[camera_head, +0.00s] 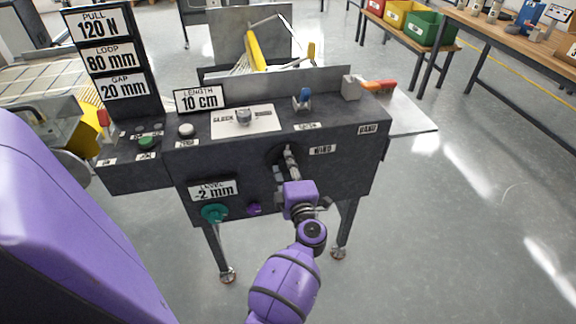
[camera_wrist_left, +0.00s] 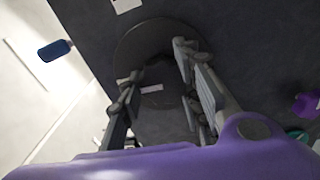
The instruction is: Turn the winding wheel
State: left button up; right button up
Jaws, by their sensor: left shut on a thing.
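The winding wheel (camera_head: 273,157) is a dark disc on the front panel of the machine, left of the WIND label (camera_head: 322,149). In the left wrist view the wheel (camera_wrist_left: 150,36) is a dark round disc beyond the fingertips. My left gripper (camera_head: 289,155) reaches the wheel from the front and covers much of it. Its grey fingers (camera_wrist_left: 158,62) stand on both sides of a dark part, seemingly the wheel's handle (camera_wrist_left: 160,112), and are shut on it. The handle is mostly hidden in the head view. My right gripper is not in view.
Below the wheel are a green knob (camera_head: 214,213), a purple knob (camera_head: 254,209) and a LEVEL sign (camera_head: 213,190) reading -2 mm. A blue lever (camera_head: 304,97) stands on top.

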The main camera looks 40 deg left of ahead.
pick_arm(q)
jog(key=shift+w+r+n, duration=0.1)
jog(key=shift+r+n, duration=0.15)
jog(key=shift+n, duration=0.35)
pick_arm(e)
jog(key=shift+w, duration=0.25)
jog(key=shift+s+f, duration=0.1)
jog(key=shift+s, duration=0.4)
pick_arm(q)
jog(key=o, duration=1.1)
jog(key=shift+s+d+f, duration=0.15)
jog(key=shift+s, duration=0.05)
jog(key=v, duration=1.1)
jog(key=shift+s+d, duration=0.25)
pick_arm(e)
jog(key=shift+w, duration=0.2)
